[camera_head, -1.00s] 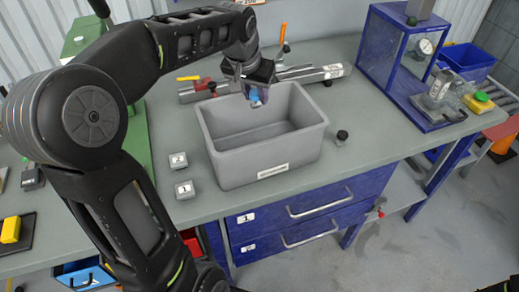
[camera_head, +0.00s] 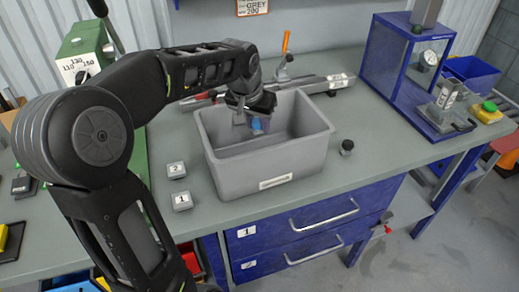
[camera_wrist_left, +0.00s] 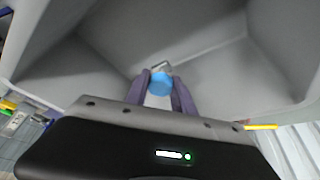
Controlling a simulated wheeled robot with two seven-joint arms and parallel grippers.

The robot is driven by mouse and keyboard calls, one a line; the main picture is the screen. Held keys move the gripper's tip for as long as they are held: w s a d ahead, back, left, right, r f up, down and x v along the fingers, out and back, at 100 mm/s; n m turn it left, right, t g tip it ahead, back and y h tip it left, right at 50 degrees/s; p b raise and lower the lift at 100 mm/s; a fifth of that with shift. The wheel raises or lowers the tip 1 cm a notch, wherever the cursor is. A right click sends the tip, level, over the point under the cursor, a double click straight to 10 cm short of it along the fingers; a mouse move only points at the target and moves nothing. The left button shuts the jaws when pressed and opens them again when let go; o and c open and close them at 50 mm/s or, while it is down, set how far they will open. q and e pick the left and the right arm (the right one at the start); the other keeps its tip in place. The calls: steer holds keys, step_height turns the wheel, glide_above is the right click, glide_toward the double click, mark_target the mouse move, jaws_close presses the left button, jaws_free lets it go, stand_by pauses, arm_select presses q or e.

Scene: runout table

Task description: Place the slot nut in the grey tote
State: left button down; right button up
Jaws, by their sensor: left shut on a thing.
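The grey tote (camera_head: 268,166) stands on the table, open at the top, with a white label on its front. My left gripper (camera_head: 254,122) is inside the tote's opening, pointing down. It is shut on the slot nut (camera_head: 257,125), which shows as a small blue round piece. In the left wrist view, the blue face of the slot nut (camera_wrist_left: 160,83) sits between the two fingers, with a small grey metal part behind it. The tote's floor and walls (camera_wrist_left: 100,60) surround it. I cannot tell the exact gap to the floor. My right gripper is out of view.
Two small blocks marked 2 (camera_head: 177,170) and 1 (camera_head: 182,201) lie left of the tote. A small black knob (camera_head: 347,147) stands right of it. A long metal rail (camera_head: 315,84) lies behind. A blue-framed machine (camera_head: 410,65) stands at the back right.

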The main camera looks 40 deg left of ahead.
mark_target(256, 128)
arm_select(q)
steer(key=shift+f, duration=1.85)
steer(key=shift+f, duration=1.85)
steer(key=shift+f, duration=0.25)
steer(key=c, duration=1.1)
jaws_free()
steer(key=shift+r, duration=0.1)
steer(key=shift+r, duration=0.15)
